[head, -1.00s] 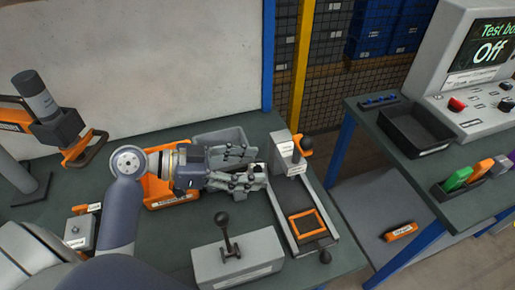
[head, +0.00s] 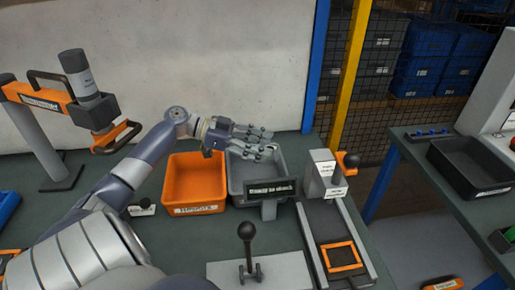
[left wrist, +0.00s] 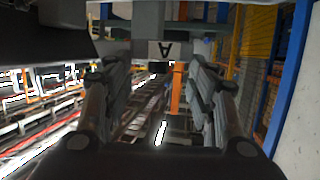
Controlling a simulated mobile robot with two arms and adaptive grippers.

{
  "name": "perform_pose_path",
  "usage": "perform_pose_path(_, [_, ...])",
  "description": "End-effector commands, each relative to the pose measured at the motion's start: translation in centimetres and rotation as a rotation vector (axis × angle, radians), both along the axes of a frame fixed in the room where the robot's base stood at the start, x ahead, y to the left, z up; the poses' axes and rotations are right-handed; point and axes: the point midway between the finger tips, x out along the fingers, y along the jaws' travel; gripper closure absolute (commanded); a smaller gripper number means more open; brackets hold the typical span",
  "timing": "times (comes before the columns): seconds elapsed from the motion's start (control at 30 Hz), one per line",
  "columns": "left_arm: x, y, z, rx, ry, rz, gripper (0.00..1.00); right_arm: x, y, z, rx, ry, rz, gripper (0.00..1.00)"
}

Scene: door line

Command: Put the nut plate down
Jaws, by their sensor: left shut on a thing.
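My left gripper (head: 268,142) reaches in from the left and is over the back part of the grey bin (head: 236,188). My right gripper is in neither view.
An orange bin (head: 194,207) stands left of the grey bin. A dark sign (head: 271,190) stands before the grey bin. A lever box (head: 262,272) and a rail fixture with an orange frame (head: 342,257) are nearer. A black tray (head: 470,168) is on the right table.

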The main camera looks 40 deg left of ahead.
Motion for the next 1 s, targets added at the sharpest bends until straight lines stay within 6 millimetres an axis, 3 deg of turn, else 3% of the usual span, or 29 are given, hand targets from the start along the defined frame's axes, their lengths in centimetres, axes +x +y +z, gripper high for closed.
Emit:
perform_pose_path(0.7, [0.0, 0.5, -9.3, -0.003, -0.001, 0.002, 0.83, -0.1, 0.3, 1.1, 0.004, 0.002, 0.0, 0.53])
perform_pose_path(1.0, [0.0, 0.4, -9.9, -0.001, -0.002, 0.0, 0.83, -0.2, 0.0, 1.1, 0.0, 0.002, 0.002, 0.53])
